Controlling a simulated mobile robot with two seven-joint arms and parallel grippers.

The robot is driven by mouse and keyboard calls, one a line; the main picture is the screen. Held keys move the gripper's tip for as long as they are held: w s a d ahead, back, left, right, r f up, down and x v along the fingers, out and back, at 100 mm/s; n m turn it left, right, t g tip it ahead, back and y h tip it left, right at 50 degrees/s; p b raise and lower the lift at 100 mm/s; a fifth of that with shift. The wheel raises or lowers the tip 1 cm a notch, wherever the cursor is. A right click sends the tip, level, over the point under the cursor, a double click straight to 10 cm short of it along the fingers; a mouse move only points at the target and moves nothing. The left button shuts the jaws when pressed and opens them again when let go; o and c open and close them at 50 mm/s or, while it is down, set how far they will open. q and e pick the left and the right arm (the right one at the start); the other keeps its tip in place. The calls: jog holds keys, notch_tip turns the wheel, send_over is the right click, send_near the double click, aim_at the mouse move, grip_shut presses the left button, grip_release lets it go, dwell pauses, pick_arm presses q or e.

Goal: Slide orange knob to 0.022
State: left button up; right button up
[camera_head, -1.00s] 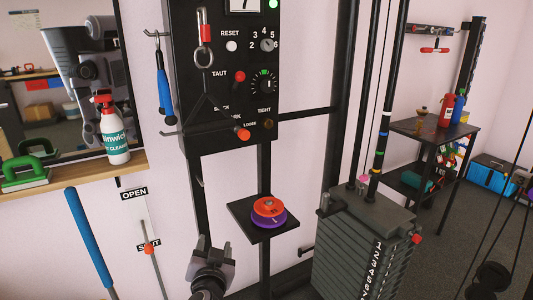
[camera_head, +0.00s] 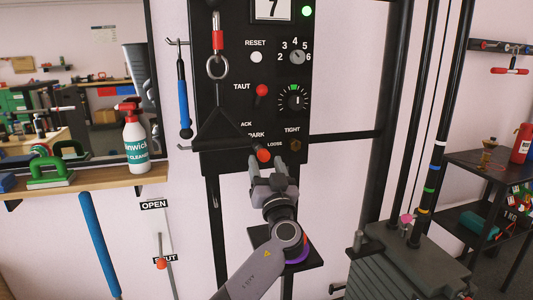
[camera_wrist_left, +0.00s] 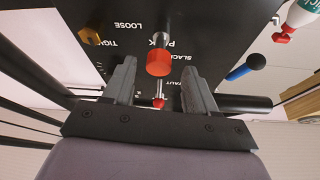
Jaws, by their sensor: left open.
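The orange knob (camera_head: 263,155) sticks out from the lower part of the black panel (camera_head: 224,100), near the PARK and LOOSE labels. My left gripper (camera_head: 268,167) is open just below it in the head view, its fingers pointing up at the panel. In the left wrist view the orange knob (camera_wrist_left: 159,63) lies between the tips of the open gripper (camera_wrist_left: 158,75), with a gap on both sides. A red knob (camera_head: 262,90) sits above, beside TAUT; it also shows in the left wrist view (camera_wrist_left: 159,103). My right gripper is not in view.
A metal ring (camera_head: 218,67) on a red clip hangs before the panel. A blue-handled tool (camera_head: 184,108) hangs to its left. My forearm partly hides the small shelf (camera_head: 312,252) with the purple disc (camera_head: 298,254). A weight stack (camera_head: 400,262) stands at lower right.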

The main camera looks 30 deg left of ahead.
aim_at(264, 157)
pick_arm(q)
jog(key=x, duration=0.3)
jog(key=shift+w+r+p, duration=0.15)
jog(key=shift+p, duration=0.15)
jog(key=shift+w+a, duration=0.25)
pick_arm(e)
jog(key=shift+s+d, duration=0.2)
